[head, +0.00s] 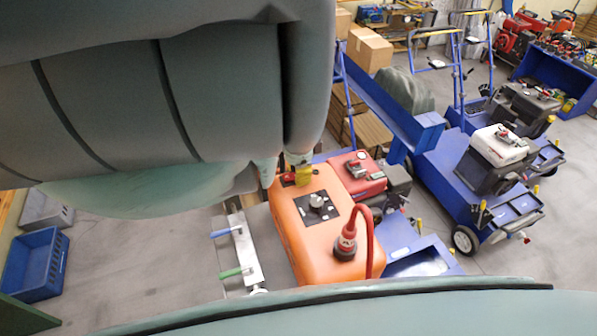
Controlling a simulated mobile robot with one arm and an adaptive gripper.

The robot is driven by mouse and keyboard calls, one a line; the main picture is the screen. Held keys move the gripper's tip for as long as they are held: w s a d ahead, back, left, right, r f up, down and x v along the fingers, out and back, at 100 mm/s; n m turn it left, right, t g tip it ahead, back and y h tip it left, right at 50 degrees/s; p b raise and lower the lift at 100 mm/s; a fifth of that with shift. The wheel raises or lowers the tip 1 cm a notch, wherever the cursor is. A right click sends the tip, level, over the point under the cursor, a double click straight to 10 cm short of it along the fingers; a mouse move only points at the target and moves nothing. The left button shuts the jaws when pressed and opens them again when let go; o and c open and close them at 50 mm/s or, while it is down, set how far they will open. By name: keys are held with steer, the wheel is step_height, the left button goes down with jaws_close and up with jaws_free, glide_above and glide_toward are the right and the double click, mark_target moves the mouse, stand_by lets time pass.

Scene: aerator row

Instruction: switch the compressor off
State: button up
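An orange housing (306,245), which looks like the compressor, stands below the middle of the head view. A light grey rotary knob (317,203) sits on a black plate (333,220) on its top. A yellow part (301,175) with a red part (286,179) beside it is at its far end. Two pale green tips, which look like my gripper (281,163), reach down from my arm close to the yellow and red parts. My arm hides most of the gripper. I cannot tell whether the tips touch anything or how far apart they are in depth.
A red plug (345,246) with a red cable stands up from the orange housing. A metal manifold with blue (226,232) and green handles (230,272) is at its left. A red engine (357,177) stands behind. Blue carts (470,180) fill the right.

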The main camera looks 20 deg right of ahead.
jaws_close()
steer(key=shift+a, duration=0.1)
steer(key=shift+a+r+h+p, duration=0.1)
steer(key=shift+r+h+p, duration=0.05)
steer(key=shift+h+p, duration=0.4)
steer(key=shift+a+h+p, duration=0.1)
steer(key=shift+h+p, duration=0.2)
steer(key=shift+h, duration=0.55)
steer(key=shift+r, duration=0.1)
steer(key=shift+h, duration=0.3)
steer(key=shift+w, duration=0.1)
